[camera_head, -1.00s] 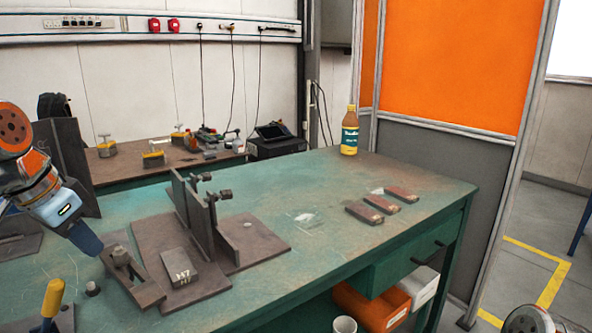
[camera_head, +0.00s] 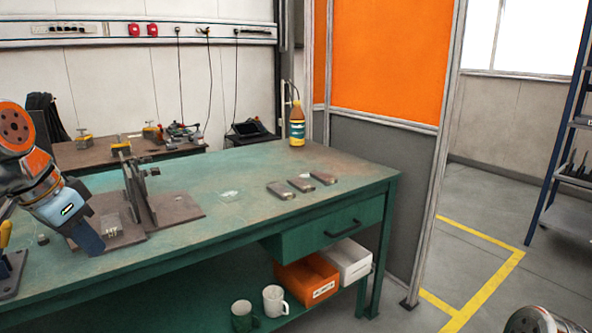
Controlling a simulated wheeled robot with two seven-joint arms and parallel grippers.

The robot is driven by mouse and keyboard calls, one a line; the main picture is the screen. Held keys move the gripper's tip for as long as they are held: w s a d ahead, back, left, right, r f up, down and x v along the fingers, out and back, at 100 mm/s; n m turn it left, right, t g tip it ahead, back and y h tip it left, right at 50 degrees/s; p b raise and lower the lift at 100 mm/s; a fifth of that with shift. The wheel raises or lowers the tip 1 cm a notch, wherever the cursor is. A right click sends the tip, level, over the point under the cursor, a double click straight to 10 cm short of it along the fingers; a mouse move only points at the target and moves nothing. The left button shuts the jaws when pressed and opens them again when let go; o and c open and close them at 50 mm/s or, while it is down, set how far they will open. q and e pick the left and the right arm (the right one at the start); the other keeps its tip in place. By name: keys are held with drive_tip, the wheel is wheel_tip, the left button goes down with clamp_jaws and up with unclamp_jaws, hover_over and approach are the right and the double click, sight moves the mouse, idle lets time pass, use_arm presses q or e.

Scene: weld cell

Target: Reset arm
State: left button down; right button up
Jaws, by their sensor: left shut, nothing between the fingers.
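My left arm (camera_head: 30,160) comes in from the left, orange and grey, with its left gripper (camera_head: 90,244) pointing down. The gripper is shut and empty. In the picture it overlaps the left part of the welding fixture (camera_head: 178,208) on the green bench (camera_head: 240,215); I cannot tell how far above it is. The gripper hides part of the fixture's base and a block there. My right gripper is out of view; only a rounded grey piece, likely of my right arm (camera_head: 530,322), shows at the bottom right.
Several dark metal pieces (camera_head: 280,190) and a yellow-brown bottle (camera_head: 297,125) stand on the bench. Two mugs (camera_head: 275,300) and an orange bin (camera_head: 307,280) sit on its lower shelf. An orange screen (camera_head: 388,60) stands behind. Floor right of the bench is open.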

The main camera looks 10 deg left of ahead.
use_arm(q)
drive_tip(key=w+d+f+g, duration=0.1)
drive_tip(key=w+d+f, duration=0.4)
drive_tip(key=f, duration=0.4)
drive_tip(key=w+d+f, duration=0.2)
drive_tip(key=w+f, duration=0.5)
drive_tip(key=f, duration=0.3)
drive_tip(key=w+d+f+n+g+h, duration=0.1)
drive_tip(key=d+f, duration=0.3)
drive_tip(key=f, duration=0.5)
drive_tip(key=d+f+h, duration=0.1)
drive_tip(key=d+f, duration=0.3)
drive_tip(key=f, duration=0.4)
drive_tip(key=s+d+f+n, duration=0.1)
drive_tip(key=s+d+f, duration=0.3)
drive_tip(key=f, duration=0.3)
drive_tip(key=s+d+f+n, duration=0.1)
drive_tip(key=s+d+f, duration=0.3)
drive_tip(key=f, duration=0.4)
drive_tip(key=s+d+f+n, duration=0.1)
drive_tip(key=s+d+f, duration=0.2)
drive_tip(key=s, duration=0.3)
drive_tip(key=s+d+f+n+g, duration=0.1)
drive_tip(key=s+d+f, duration=0.2)
drive_tip(key=s+f, duration=0.1)
drive_tip(key=shift+s+f+g+h, duration=0.2)
drive_tip(key=shift+s+g+h, duration=0.15)
drive_tip(key=shift+s, duration=0.5)
drive_tip(key=shift+a, duration=0.1)
